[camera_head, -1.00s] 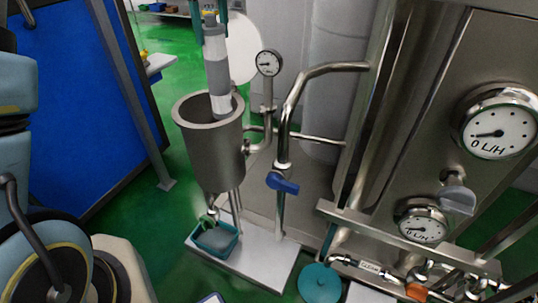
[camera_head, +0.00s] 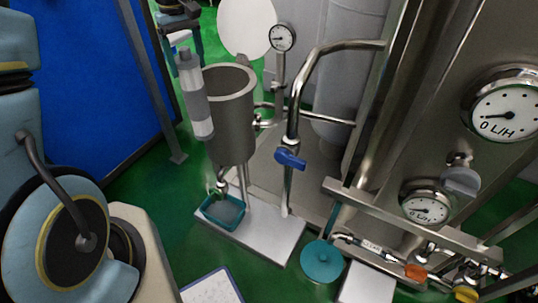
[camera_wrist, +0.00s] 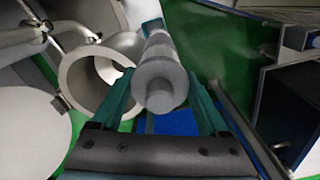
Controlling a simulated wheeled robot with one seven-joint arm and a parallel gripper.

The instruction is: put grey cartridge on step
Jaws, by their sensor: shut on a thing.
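The grey cartridge (camera_head: 195,100), a tube with grey and white bands, hangs nearly upright from my gripper (camera_head: 186,42) in the head view. It overlaps the left side of the steel vessel (camera_head: 234,115), with its lower end below the rim and seemingly outside the wall. In the wrist view, my gripper's teal fingers (camera_wrist: 163,92) are shut on the cartridge (camera_wrist: 158,85), seen end-on. The vessel's open mouth (camera_wrist: 66,80) lies to its left there. I cannot tell which surface is the step; a pale flat slab (camera_head: 265,238) lies under the vessel.
A teal tray (camera_head: 235,228) sits under the vessel's outlet. A pipe with a blue valve handle (camera_head: 290,159) and a gauge (camera_head: 282,37) stand right of the vessel. A teal disc (camera_head: 322,262) and a blue-edged white panel (camera_head: 212,288) lie low in front. Green floor (camera_head: 145,195) is open at left.

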